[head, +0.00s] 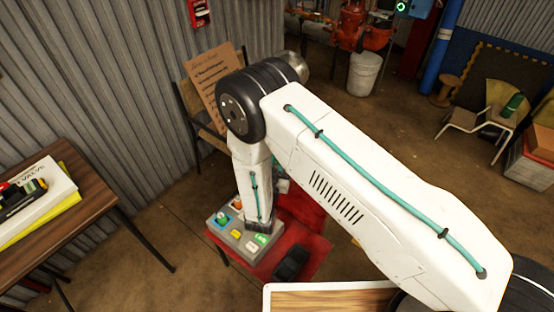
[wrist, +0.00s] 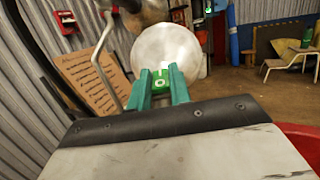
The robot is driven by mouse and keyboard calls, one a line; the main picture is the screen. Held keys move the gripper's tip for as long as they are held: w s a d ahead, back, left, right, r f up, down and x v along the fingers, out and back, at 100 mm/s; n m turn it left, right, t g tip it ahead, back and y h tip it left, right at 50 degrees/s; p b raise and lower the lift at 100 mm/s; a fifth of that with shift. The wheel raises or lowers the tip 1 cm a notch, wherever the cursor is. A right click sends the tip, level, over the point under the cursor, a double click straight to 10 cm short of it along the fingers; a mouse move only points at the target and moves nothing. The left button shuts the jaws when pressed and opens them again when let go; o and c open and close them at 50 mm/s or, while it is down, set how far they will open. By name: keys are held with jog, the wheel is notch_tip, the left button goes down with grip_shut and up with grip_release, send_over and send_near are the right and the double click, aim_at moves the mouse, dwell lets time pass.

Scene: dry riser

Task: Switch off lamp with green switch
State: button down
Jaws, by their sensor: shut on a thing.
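In the wrist view, the two teal fingers of my gripper (wrist: 160,73) are closed on both sides of a green switch (wrist: 160,82) with a pale ring mark. A large pale round disc (wrist: 172,46), seemingly the lamp's face, stands just beyond the fingertips. A bent metal rod (wrist: 101,50) rises beside it. I cannot tell whether the lamp is lit. In the head view, my arm hides my fingertips and the switch. A rounded metal piece (head: 295,66), perhaps the lamp's hood, shows past my arm's black joint.
A grey box with coloured buttons (head: 225,235) sits on a red surface (head: 308,238) by my wrist. A wooden table (head: 85,200) is at the left. A written board (head: 213,85) leans on a chair near the corrugated wall. The floor (head: 160,245) between is clear.

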jog(key=shift+f, duration=0.1)
jog(key=c, duration=1.3)
grip_release()
jog(key=shift+w, duration=0.1)
jog(key=v, duration=0.7)
jog(key=shift+s+a+f, duration=0.1)
jog(key=shift+s+a, duration=0.05)
jog(key=shift+s, duration=0.2)
